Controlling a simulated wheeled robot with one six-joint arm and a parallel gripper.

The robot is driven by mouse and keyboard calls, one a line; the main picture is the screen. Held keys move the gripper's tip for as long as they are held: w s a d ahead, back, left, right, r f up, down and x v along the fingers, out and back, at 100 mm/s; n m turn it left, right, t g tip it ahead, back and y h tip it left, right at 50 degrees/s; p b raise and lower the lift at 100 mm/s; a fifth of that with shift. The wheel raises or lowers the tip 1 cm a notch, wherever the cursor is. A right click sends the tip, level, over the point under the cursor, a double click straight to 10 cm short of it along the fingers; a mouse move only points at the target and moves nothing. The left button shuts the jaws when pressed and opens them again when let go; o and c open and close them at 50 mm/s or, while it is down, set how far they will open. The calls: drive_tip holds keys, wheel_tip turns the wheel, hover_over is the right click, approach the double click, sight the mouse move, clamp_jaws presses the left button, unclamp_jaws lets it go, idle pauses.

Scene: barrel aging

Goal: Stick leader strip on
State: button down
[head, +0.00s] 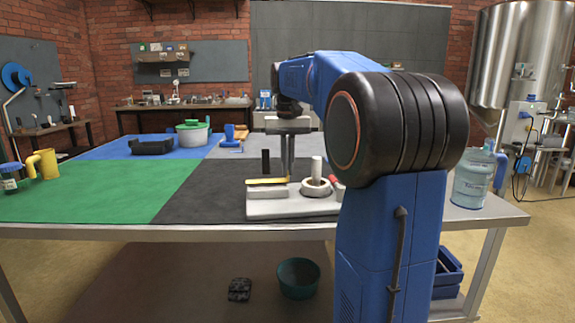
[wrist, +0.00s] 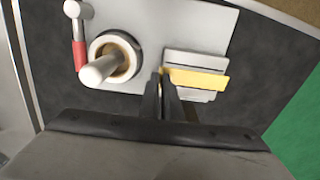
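The yellow leader strip (head: 266,181) lies across a small grey block (wrist: 195,62) on a pale base plate (head: 300,208). The strip (wrist: 200,80) also shows in the wrist view, with one end at my fingertips. My gripper (head: 287,172) points down over the plate, its fingers close together. In the wrist view my gripper (wrist: 162,82) appears closed on that strip end, with a sliver of yellow between the tips. A white ring (head: 317,188) with an upright white post (wrist: 103,68) stands beside the block. The strip's underside is hidden.
A lever with a red grip (wrist: 79,50) is on the plate near the ring. A black upright piece (head: 265,161) stands behind the strip. A yellow mug (head: 45,164) is far left, and a water jug (head: 473,178) is right. The green mat (head: 110,192) is mostly clear.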

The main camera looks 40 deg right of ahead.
drive_tip(key=shift+f, duration=0.4)
idle(0.9)
drive_tip(key=c, duration=1.9)
unclamp_jaws()
wheel_tip(320, 180, up, 17)
drive_tip(key=shift+r, duration=0.2)
